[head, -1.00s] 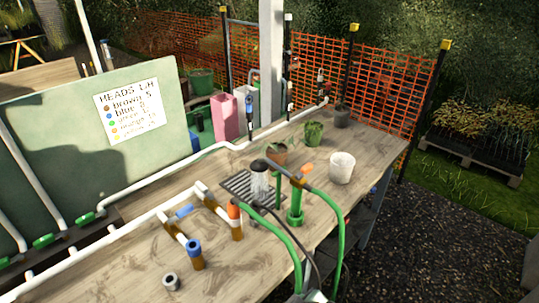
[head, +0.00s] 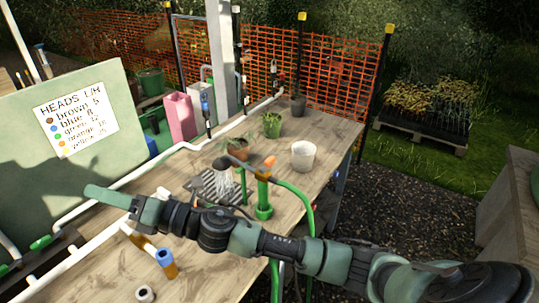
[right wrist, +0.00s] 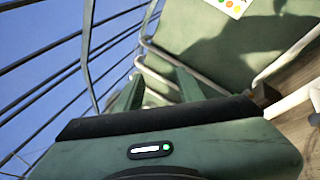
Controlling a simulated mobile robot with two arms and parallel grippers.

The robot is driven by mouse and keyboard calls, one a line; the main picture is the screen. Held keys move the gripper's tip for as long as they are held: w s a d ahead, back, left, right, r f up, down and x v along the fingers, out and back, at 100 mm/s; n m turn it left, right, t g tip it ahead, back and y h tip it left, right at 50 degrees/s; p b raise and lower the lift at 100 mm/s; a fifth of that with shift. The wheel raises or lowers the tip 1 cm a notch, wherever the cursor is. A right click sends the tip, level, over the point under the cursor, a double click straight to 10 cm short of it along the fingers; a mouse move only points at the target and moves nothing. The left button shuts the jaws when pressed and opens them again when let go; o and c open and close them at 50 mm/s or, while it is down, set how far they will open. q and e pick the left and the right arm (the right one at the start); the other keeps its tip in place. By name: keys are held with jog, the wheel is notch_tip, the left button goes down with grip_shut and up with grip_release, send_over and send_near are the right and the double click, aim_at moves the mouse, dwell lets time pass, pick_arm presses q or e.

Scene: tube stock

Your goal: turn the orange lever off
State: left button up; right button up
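An orange lever (head: 268,161) sits on top of a green standpipe (head: 264,195) on the wooden bench. A dark spray head (head: 222,163) beside it pours water onto a grate (head: 205,188). My right arm crosses the head view in front of the bench. My right gripper (head: 103,195) is at the left, in front of the green board, well away from the lever. In the right wrist view the gripper (right wrist: 156,88) has its two green fingers apart, with nothing between them. My arm hides part of the bench pipework. My left gripper is not in view.
A white pot (head: 303,156) stands right of the lever, with plant pots (head: 271,125) behind. A green hose (head: 300,200) curves down beside the standpipe. White pipes (head: 150,168) run along the bench.

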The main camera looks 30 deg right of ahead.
jog(key=a+n+g+y, duration=0.2)
jog(key=n+g, duration=0.3)
jog(key=n, duration=0.3)
jog(key=n+g+h, duration=0.9)
jog(key=n+h, duration=0.6)
jog(key=h, duration=0.2)
send_over(270, 158)
jog(key=shift+s+a+f, duration=0.1)
jog(key=shift+s+f, duration=0.05)
jog(key=shift+f, duration=0.35)
jog(key=shift+s+d, duration=0.1)
jog(key=shift+d, duration=0.1)
notch_tip(270, 158, down, 6)
jog(key=shift+f+p, duration=0.15)
jog(key=shift+p, duration=0.95)
jog(key=shift+a+f, duration=0.1)
jog(key=shift+f, duration=0.6)
